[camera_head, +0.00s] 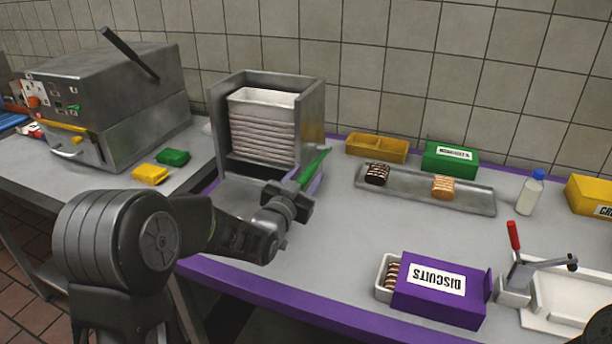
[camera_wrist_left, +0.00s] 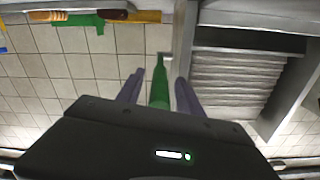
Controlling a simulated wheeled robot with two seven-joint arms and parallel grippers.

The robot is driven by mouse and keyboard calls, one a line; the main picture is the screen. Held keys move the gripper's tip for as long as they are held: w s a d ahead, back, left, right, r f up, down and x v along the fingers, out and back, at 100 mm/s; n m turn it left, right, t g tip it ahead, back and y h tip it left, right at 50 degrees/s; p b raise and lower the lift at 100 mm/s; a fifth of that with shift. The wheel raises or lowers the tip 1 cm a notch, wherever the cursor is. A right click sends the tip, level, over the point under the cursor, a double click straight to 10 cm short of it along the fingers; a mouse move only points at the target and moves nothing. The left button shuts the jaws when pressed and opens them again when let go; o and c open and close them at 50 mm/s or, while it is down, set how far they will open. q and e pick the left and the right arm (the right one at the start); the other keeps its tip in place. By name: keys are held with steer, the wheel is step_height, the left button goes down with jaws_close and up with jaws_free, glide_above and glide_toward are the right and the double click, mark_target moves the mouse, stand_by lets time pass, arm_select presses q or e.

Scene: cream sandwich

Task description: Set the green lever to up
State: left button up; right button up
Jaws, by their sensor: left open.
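The green lever (camera_head: 314,163) is on the right side of the grey metal dispenser (camera_head: 314,120), which holds a stack of white trays. In the head view the lever slants up and to the right. My left gripper (camera_head: 297,190) is at the lever's lower part and partly hides it. In the left wrist view the lever (camera_wrist_left: 160,84) stands between the two open fingers of this gripper (camera_wrist_left: 159,80), with gaps visible on both sides. The lever's pivot is hidden.
A metal tray (camera_head: 470,198) with two biscuits lies right of the dispenser. A purple biscuit box (camera_head: 440,290) is at the front edge. A red-handled press (camera_head: 514,270) stands at the right. A grey machine (camera_head: 100,90) is at the left. The counter between dispenser and purple box is clear.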

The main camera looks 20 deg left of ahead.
arm_select(q)
jaws_close()
stand_by(0.5)
stand_by(1.0)
